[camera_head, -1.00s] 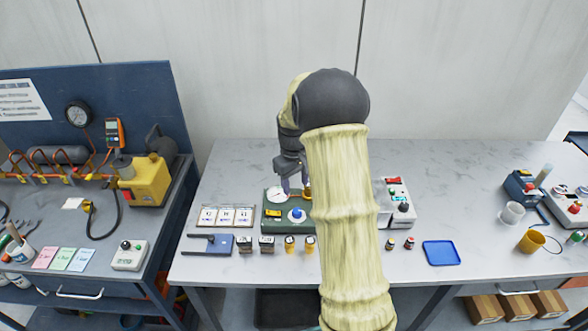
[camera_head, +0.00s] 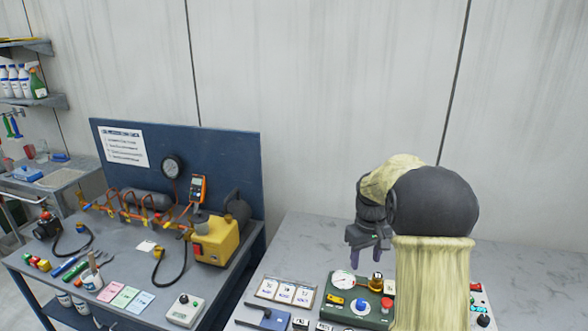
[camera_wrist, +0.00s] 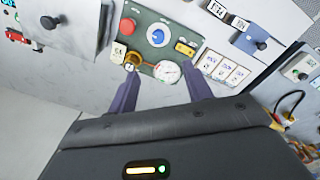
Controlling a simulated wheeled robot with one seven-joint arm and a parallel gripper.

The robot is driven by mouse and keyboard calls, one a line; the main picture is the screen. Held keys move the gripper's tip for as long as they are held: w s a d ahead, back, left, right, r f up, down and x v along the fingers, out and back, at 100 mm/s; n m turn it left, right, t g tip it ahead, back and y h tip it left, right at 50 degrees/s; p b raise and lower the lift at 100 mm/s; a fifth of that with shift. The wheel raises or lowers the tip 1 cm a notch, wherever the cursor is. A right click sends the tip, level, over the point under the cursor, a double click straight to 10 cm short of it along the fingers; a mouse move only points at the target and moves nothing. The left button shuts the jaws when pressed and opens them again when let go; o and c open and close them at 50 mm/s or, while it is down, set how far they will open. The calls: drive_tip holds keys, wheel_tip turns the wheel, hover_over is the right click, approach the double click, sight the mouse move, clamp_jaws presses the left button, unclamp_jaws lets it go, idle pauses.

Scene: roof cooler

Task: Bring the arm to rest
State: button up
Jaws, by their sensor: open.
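My arm reaches out over the grey bench at the right of the head view. My gripper (camera_head: 372,256) hangs just behind and above a green gauge box. In the wrist view its two purple fingers (camera_wrist: 160,97) stand apart with nothing between them. The green box (camera_head: 340,293) carries a white dial (camera_head: 345,280), a blue knob (camera_head: 360,306), a red button and a brass fitting (camera_head: 376,281). The fingers look clear of the box. My forearm hides part of the bench to the right of it.
A white card strip (camera_head: 286,291) and a blue-grey fixture (camera_head: 262,314) lie left of the box. The left bench holds a yellow pump (camera_head: 217,243), a gauge and a blue back panel (camera_head: 232,160). A plain wall (camera_head: 330,100) stands behind.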

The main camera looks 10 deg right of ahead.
drive_tip(key=s+a+f+m+t, duration=0.1)
drive_tip(key=s+a, duration=0.4)
drive_tip(key=s, duration=0.6)
drive_tip(key=s+a+f+m+t, duration=0.1)
drive_tip(key=s+a, duration=0.4)
drive_tip(key=s, duration=0.5)
drive_tip(key=shift+s+a+f+m+y, duration=0.3)
drive_tip(key=shift+s+m, duration=0.1)
drive_tip(key=c, duration=0.3)
